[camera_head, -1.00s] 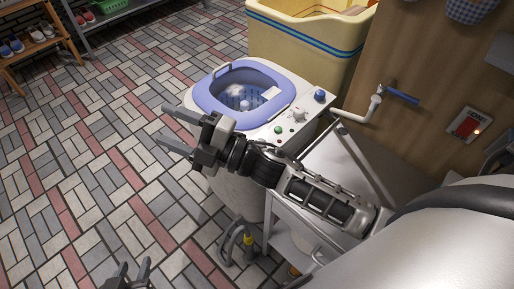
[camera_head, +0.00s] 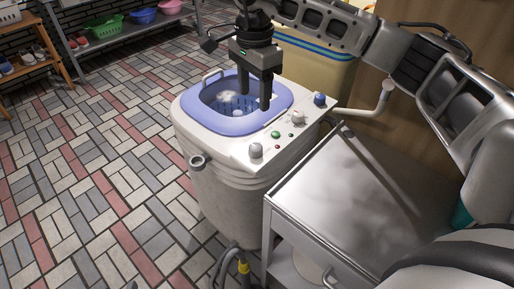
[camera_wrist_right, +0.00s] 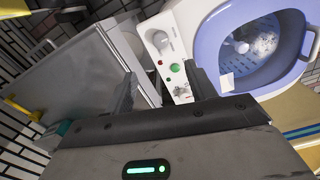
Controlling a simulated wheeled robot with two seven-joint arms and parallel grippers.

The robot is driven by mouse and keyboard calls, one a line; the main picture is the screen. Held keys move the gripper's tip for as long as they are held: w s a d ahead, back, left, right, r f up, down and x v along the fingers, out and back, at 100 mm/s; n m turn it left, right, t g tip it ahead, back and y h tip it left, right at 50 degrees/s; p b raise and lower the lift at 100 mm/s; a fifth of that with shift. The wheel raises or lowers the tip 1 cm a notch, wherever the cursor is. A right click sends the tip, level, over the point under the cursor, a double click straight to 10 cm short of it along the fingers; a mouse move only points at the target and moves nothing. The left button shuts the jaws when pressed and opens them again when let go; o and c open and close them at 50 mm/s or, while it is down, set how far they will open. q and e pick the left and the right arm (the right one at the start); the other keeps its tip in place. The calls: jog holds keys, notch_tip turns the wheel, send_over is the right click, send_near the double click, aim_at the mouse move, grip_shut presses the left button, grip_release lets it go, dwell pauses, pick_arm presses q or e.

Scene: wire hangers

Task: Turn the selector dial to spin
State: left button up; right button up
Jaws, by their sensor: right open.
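The washing machine (camera_head: 225,205) has a control panel (camera_head: 287,130) along its right side. The panel carries a grey-white knob (camera_head: 256,150) at the near end, a green button (camera_head: 275,134), a white dial (camera_head: 298,117) and a blue knob (camera_head: 320,99) at the far end. Labels are too small to read. My right gripper (camera_head: 254,98) is open and empty, pointing down over the tub beside the panel. In the right wrist view, the panel's white dial (camera_wrist_right: 182,91) and grey knob (camera_wrist_right: 160,40) show beyond the open fingers (camera_wrist_right: 162,90).
A metal-topped cart (camera_head: 345,185) stands right of the machine. A pipe (camera_head: 375,105) runs behind the panel. Shelves with baskets (camera_head: 105,30) are far left; the tiled floor (camera_head: 90,180) is clear.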

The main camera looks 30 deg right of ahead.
aim_at(255, 147)
notch_tip(255, 147, down, 16)
jog(key=shift+d+r+b, duration=0.15)
jog(key=shift+b, duration=0.45)
jog(key=c, duration=1)
